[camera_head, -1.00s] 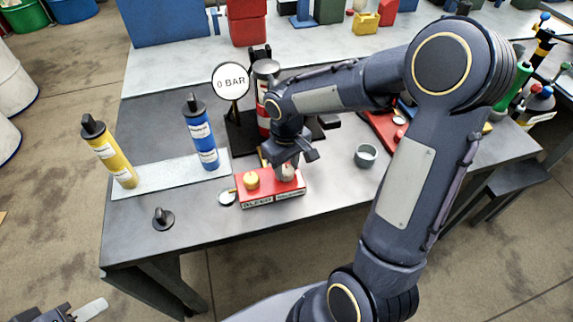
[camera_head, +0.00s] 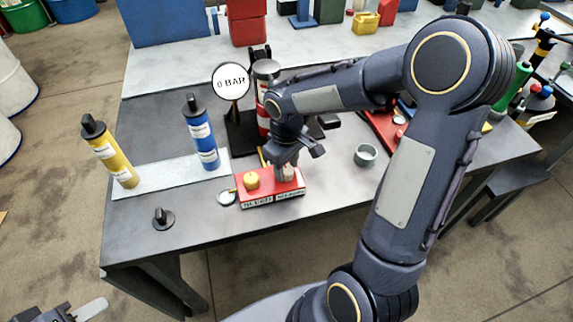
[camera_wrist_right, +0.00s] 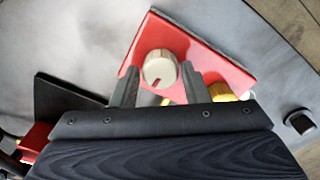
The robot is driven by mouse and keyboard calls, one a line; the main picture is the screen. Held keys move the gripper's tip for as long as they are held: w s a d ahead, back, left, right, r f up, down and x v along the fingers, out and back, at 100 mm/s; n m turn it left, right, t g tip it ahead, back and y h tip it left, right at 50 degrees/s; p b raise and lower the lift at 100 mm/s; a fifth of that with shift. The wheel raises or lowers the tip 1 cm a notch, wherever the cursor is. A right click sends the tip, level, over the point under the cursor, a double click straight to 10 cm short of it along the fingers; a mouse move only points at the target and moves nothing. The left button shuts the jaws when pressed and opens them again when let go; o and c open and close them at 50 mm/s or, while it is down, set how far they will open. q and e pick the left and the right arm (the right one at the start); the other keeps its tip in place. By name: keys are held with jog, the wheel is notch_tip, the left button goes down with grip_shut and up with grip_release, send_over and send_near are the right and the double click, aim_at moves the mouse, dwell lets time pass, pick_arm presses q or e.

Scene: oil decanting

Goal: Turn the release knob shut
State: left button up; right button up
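The release knob (camera_wrist_right: 158,68) is a beige round knob with a red mark, on a red block (camera_head: 274,198). In the head view it sits at the block's right end, partly hidden by my right gripper (camera_head: 287,170). In the right wrist view the two fingers of this gripper (camera_wrist_right: 160,88) stand apart on either side of the knob, with narrow gaps visible. A yellow bleed knob (camera_head: 251,180) sits on the block's left end; it also shows in the right wrist view (camera_wrist_right: 222,92). My left gripper (camera_head: 78,312) is partly cut off at bottom left.
A gauge (camera_head: 231,81) reading 0 BAR stands behind the block. A yellow cylinder (camera_head: 110,155) and a blue cylinder (camera_head: 202,140) stand on a pale strip at left. A grey cup (camera_head: 365,155) is to the right. A black knob-like piece (camera_head: 163,219) lies on the front-left bench.

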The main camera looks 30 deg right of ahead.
aim_at(287, 169)
jog(key=shift+o, duration=1.3)
jog(key=shift+r, duration=0.1)
notch_tip(287, 169, up, 8)
jog(key=shift+f, duration=0.2)
jog(key=s+a+r+m+t+y, duration=0.1)
jog(key=s+a+m+t+y, duration=0.1)
jog(key=s, duration=0.6)
jog(key=s+a+r+m+t+y, duration=0.1)
jog(key=s+a+m+t, duration=0.1)
jog(key=s, duration=0.7)
jog(key=shift+s+r+m+t+y, duration=0.15)
jog(key=shift+r+m+t+y, duration=0.2)
jog(key=shift+m+t, duration=0.55)
